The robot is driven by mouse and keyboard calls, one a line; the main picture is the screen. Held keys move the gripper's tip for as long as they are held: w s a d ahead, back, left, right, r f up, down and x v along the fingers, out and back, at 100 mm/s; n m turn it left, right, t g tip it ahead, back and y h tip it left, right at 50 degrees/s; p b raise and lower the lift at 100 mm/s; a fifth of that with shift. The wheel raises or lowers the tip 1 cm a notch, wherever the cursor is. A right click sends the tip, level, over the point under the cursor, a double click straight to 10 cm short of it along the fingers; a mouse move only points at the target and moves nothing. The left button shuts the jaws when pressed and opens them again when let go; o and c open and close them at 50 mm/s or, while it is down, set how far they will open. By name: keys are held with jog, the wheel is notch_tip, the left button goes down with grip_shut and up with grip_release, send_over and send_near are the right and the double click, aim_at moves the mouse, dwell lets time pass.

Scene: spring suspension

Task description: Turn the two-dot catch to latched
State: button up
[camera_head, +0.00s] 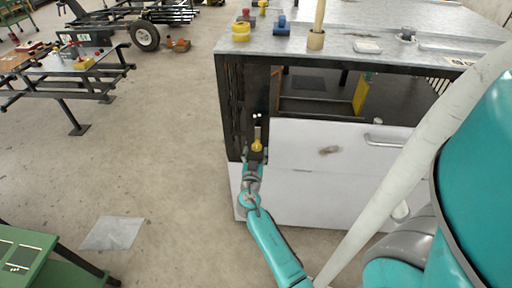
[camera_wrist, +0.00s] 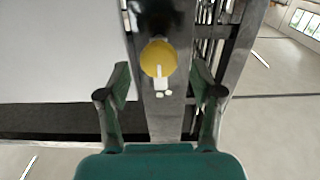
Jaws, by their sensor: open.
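The two-dot catch (camera_wrist: 158,57) is a round yellow knob on a dark upright post of the cabinet. A white bar runs from the knob toward two white dots on the post, below it in the wrist view. In the head view the catch (camera_head: 257,146) shows small and yellow, with the two dots above it. My gripper (camera_wrist: 160,74) is open, with one finger on each side of the catch and visible gaps between. In the head view my gripper (camera_head: 256,157) is right at the catch and partly covers it.
The cabinet's white drawer front (camera_head: 340,150) with a handle is right of the catch. The metal bench top (camera_head: 350,47) above carries yellow, red and blue parts and a wooden cylinder. A green table (camera_head: 40,262) stands at lower left. Floor left of the cabinet is mostly clear.

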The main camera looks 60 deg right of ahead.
aim_at(256, 148)
jog(key=shift+x, duration=1.7)
grip_shut()
